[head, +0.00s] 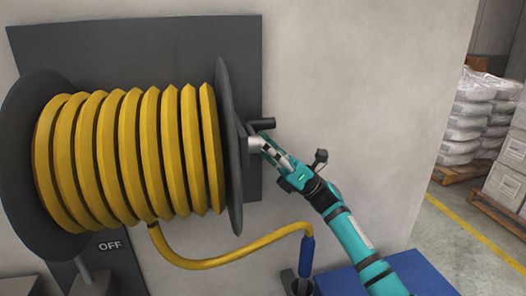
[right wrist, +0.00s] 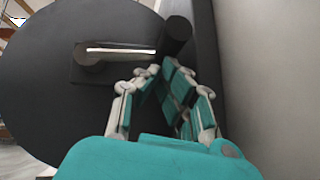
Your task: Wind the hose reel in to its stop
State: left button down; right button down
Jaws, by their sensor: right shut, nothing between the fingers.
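The hose reel (head: 232,150) is on a dark wall plate, with several turns of yellow hose (head: 130,150) on its drum. A crank (head: 262,124) with a dark handle sticks out from the right flange. In the right wrist view, the crank arm (right wrist: 115,50) lies across the dark disc and its dark handle (right wrist: 178,35) stands just beyond my fingers. My right gripper (head: 270,150) is shut and empty, close below the handle; it also shows in the right wrist view (right wrist: 160,72). Whether it touches the crank I cannot tell. My left gripper is out of view.
The hose hangs from the drum to a blue nozzle (head: 306,256) at a dark holder. An OFF label (head: 110,245) is below the drum. Wrapped sacks (head: 466,120) and boxes (head: 508,165) stand on pallets at right. A blue surface (head: 350,282) lies below my right arm.

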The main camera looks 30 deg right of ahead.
jog(key=a+f+b+v, duration=0.2)
jog(key=b+v, duration=0.7)
jog(key=v, duration=0.3)
jog(key=shift+w+d+f, duration=0.2)
jog(key=shift+d+f, duration=0.1)
jog(key=shift+f, duration=0.1)
